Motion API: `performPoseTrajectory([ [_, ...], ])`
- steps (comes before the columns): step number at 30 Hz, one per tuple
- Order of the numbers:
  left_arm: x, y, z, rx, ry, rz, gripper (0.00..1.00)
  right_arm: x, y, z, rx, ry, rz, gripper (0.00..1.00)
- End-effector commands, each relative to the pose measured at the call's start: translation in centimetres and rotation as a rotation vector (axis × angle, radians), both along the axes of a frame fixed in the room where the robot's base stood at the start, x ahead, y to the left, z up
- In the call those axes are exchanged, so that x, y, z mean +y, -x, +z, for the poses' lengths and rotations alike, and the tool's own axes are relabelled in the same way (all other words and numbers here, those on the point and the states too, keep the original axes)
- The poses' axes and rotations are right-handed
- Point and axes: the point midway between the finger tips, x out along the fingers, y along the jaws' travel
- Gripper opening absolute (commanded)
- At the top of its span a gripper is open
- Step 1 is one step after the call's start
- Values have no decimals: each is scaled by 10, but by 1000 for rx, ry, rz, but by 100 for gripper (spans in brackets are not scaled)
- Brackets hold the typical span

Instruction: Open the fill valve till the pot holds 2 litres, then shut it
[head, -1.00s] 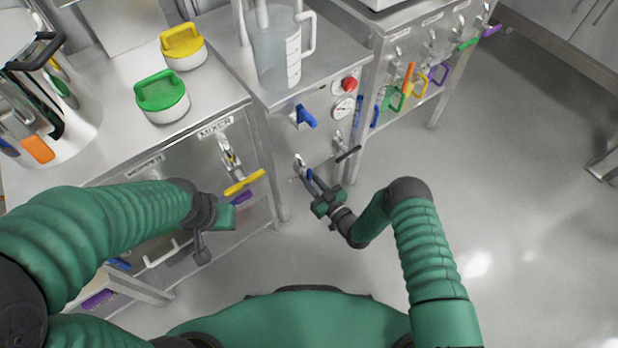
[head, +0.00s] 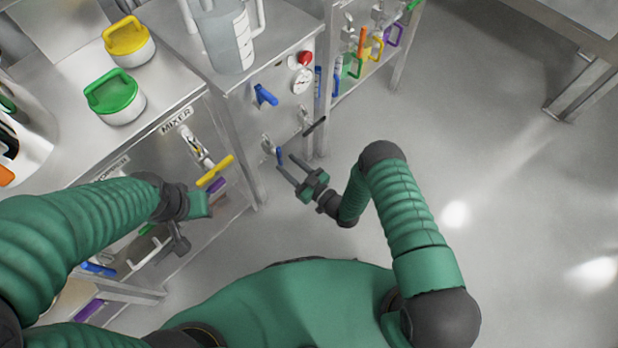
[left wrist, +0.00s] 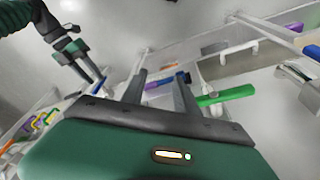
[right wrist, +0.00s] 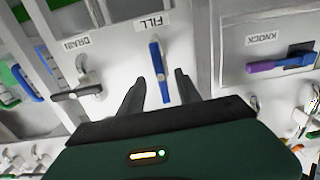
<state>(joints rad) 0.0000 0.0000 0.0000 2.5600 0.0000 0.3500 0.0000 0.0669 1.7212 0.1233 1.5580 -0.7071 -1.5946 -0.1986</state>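The pot is a clear jug (head: 228,38) with a graduated scale, on the steel cabinet top; its top is cut off and I cannot read its level. The fill valve's blue lever (right wrist: 157,70) sits under the FILL label and points nearly straight up and down in the right wrist view. It shows small in the head view (head: 279,157). My right gripper (right wrist: 159,78) is open; its fingers appear either side of the lever's lower end, and I cannot tell whether they touch it. My left gripper (left wrist: 161,76) is open and empty, near the mixer's yellow handle (head: 215,170).
The drain valve's black handle (right wrist: 77,92) and the purple KNOCK handle (right wrist: 280,63) flank the fill valve. Green (head: 114,97) and yellow (head: 128,40) lidded tubs stand left. Floor at right is clear.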

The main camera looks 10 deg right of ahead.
Motion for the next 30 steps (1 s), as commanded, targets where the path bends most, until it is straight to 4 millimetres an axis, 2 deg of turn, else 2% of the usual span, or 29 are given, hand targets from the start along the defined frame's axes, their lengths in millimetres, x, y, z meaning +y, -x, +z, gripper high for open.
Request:
performPoseTrajectory([
  [1, 0, 0, 12, 0, 0, 0, 36, -9, 13, 5, 7, 0, -2, 40],
  [6, 0, 0, 26, 0, 0, 0, 36, -39, 54, 3, 8, 1, -2, 40],
  [12, 0, 0, 35, 0, 0, 0, 36, -65, 89, 1, 5, 1, -1, 40],
  [18, 0, 0, 37, 0, 0, 0, 36, -73, 101, -1, 4, 0, 0, 40],
  [30, 0, 0, 36, 0, 0, 0, 36, -73, 100, -1, 4, 0, 0, 40],
])
